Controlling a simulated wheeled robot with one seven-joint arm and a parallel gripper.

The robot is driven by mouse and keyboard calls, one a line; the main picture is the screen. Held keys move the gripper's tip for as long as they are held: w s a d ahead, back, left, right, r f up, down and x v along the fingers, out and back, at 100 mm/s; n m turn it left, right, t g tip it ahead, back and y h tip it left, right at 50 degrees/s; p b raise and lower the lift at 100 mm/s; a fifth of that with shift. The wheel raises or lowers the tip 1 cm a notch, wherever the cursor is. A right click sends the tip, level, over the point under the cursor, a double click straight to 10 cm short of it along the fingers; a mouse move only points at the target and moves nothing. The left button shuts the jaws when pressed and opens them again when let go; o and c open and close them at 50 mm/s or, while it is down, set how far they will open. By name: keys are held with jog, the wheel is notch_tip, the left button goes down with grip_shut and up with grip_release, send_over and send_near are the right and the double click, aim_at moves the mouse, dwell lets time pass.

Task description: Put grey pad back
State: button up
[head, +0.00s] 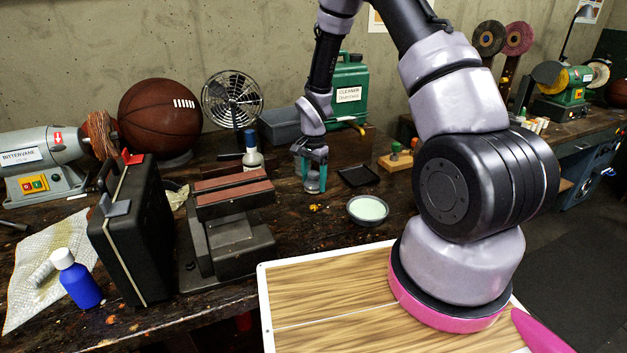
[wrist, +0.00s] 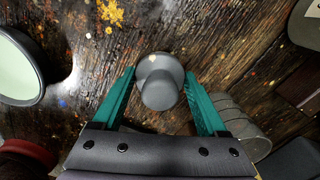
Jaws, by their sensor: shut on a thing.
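The grey pad (wrist: 161,88) is a round grey piece with a narrower knob, seen from above in the wrist view between the two teal fingers. My gripper (wrist: 160,78) is shut on it. In the head view my gripper (head: 312,172) points down over the dark workbench, left of a bowl of pale green stuff (head: 367,209). The pad (head: 313,183) shows there as a small grey shape between the fingers, low over the bench top. I cannot tell whether its underside touches the wood.
A vise (head: 233,210) and a black case (head: 135,230) stand to the left. A black tray (head: 358,176) and a wooden block with pegs (head: 396,162) lie to the right. A green cleaner can (head: 350,85), fan (head: 232,98) and basketball (head: 160,118) stand behind.

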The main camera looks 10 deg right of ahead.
jog(key=o, duration=1.1)
jog(key=shift+f, duration=0.1)
notch_tip(320, 180, up, 13)
notch_tip(320, 180, up, 19)
jog(key=n+t, duration=0.3)
send_over(314, 172)
jog(key=s+d, duration=0.4)
jog(key=s, duration=0.4)
jog(key=s+r+n+t+y, duration=0.1)
jog(key=s+r+n+t, duration=0.1)
jog(key=s+r, duration=0.3)
jog(key=s+d+r+n+t+y, duration=0.1)
jog(key=s+r, duration=0.5)
jog(key=s, duration=0.6)
jog(key=shift+s+d+n+t, duration=0.15)
jog(key=shift+d+n+t, duration=0.2)
jog(key=shift+t, duration=0.25)
